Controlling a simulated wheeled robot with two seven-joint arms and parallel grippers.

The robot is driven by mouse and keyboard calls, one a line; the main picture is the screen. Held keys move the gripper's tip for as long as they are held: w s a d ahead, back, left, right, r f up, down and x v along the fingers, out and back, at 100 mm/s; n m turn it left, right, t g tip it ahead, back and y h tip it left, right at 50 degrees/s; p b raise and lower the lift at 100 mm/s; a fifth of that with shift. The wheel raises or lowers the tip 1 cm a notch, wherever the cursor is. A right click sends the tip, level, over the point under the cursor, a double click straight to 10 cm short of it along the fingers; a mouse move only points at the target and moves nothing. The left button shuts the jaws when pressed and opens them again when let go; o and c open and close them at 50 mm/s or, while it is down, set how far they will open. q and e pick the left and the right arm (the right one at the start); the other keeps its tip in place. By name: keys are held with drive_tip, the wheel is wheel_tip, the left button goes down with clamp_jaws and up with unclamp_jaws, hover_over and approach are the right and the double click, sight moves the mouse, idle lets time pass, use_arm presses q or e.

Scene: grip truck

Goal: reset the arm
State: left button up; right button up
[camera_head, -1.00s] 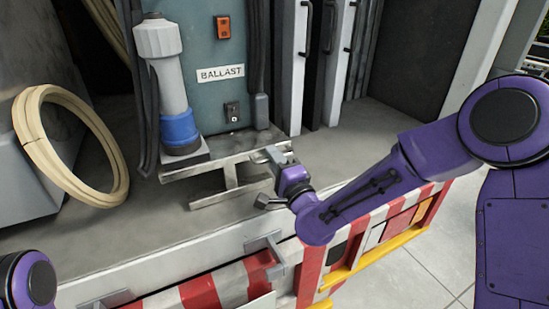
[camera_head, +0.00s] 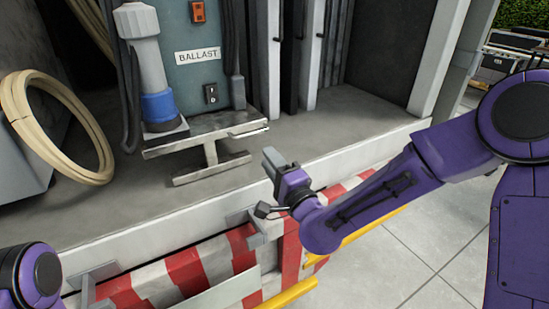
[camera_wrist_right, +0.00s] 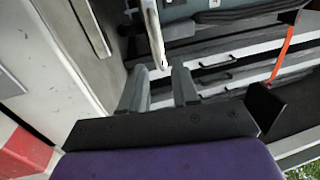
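My right gripper (camera_head: 270,158) is in the middle of the head view, in front of the truck's open compartment and just right of a metal stand (camera_head: 210,152). It looks apart from the stand. In the right wrist view its two grey fingers (camera_wrist_right: 160,88) stand apart, with nothing seen held between them. My purple right arm (camera_head: 385,195) comes in from the right. Of my left arm, only a purple joint (camera_head: 40,280) shows at the lower left; its gripper is out of view.
A grey and blue cylinder (camera_head: 145,65) stands beside the BALLAST panel (camera_head: 195,85). A coiled beige hose (camera_head: 60,130) lies at left. The compartment's front ledge (camera_head: 140,235) and red-white striped side (camera_head: 215,262) lie below my gripper. Tiled floor (camera_head: 420,240) is clear at right.

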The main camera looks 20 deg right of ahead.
drive_tip(key=s+d+f+n+g+h, duration=0.2)
drive_tip(key=s+d+f+g, duration=0.15)
drive_tip(key=f, duration=0.55)
drive_tip(key=s+d+f+n+g+h, duration=0.25)
drive_tip(key=s+f, duration=0.25)
drive_tip(key=f, duration=0.4)
drive_tip(key=s+d+f+n+g+h, duration=0.1)
drive_tip(key=s+d+f+n+g, duration=0.2)
drive_tip(key=f, duration=0.7)
drive_tip(key=s+d+f+g, duration=0.1)
drive_tip(key=s+f+g, duration=0.1)
drive_tip(key=s, duration=0.5)
drive_tip(key=s+d+f+n+g+h+p, duration=0.1)
drive_tip(key=s+d+f+g, duration=0.1)
drive_tip(key=s+f, duration=0.3)
drive_tip(key=s+d+f+g+h, duration=0.1)
drive_tip(key=s+d+f+g, duration=0.1)
drive_tip(key=s, duration=0.8)
wheel_tip(320, 180, down, 2)
drive_tip(key=shift+s+d+f+g+p, duration=0.15)
drive_tip(key=shift+s+f+g+p, duration=0.15)
drive_tip(key=shift+g, duration=0.4)
